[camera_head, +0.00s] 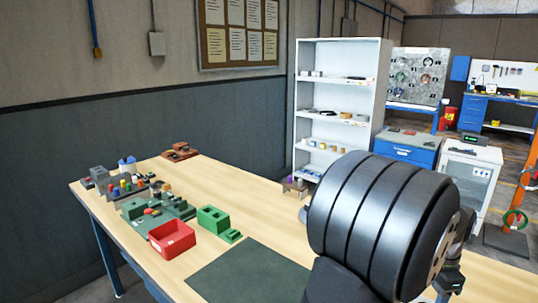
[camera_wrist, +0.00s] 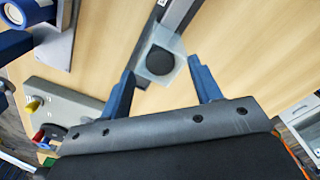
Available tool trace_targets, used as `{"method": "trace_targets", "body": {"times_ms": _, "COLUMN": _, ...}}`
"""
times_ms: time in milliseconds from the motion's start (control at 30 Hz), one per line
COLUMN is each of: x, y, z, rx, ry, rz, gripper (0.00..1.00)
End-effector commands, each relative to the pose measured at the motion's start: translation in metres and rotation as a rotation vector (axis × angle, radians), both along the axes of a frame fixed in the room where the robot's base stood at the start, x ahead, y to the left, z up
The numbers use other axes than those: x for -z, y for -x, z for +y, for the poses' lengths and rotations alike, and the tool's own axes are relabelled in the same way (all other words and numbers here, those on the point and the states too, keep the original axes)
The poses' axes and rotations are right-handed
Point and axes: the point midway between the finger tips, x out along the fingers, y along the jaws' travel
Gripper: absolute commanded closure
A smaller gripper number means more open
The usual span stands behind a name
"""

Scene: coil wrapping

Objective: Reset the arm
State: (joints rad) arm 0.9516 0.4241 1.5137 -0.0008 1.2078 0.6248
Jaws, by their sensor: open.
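My gripper (camera_wrist: 161,66) shows in the wrist view with its two blue fingers spread wide and nothing held against them. A dark round disc (camera_wrist: 161,60) on a pale translucent square plate (camera_wrist: 176,72) shows between the fingertips in the picture, apart from both fingers. I cannot tell how far below the fingers it lies. A dark grey bar (camera_wrist: 180,16) runs upward from it. In the head view my own black arm fills the right foreground, and I cannot make out the fingers there.
The wooden table (camera_head: 262,207) carries a red tray (camera_head: 172,240), a green block (camera_head: 213,220), a green fixture (camera_head: 178,208), a rack with coloured pegs (camera_head: 128,190) and a dark green mat (camera_head: 240,276). A white shelf (camera_head: 335,97) stands behind. The table's middle is mostly clear.

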Motion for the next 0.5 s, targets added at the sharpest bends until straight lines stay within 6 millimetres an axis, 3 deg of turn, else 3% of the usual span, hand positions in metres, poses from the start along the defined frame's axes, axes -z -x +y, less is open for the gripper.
{"method": "trace_targets", "body": {"times_ms": 133, "x": -0.035, "y": -0.001, "z": -0.001, "rx": 0.000, "ry": 0.006, "rz": -0.005, "gripper": 0.42}}
{"method": "trace_targets", "body": {"times_ms": 500, "x": -0.007, "y": 0.038, "z": -0.064, "rx": 0.005, "ry": 0.002, "rz": -0.002, "gripper": 0.42}}
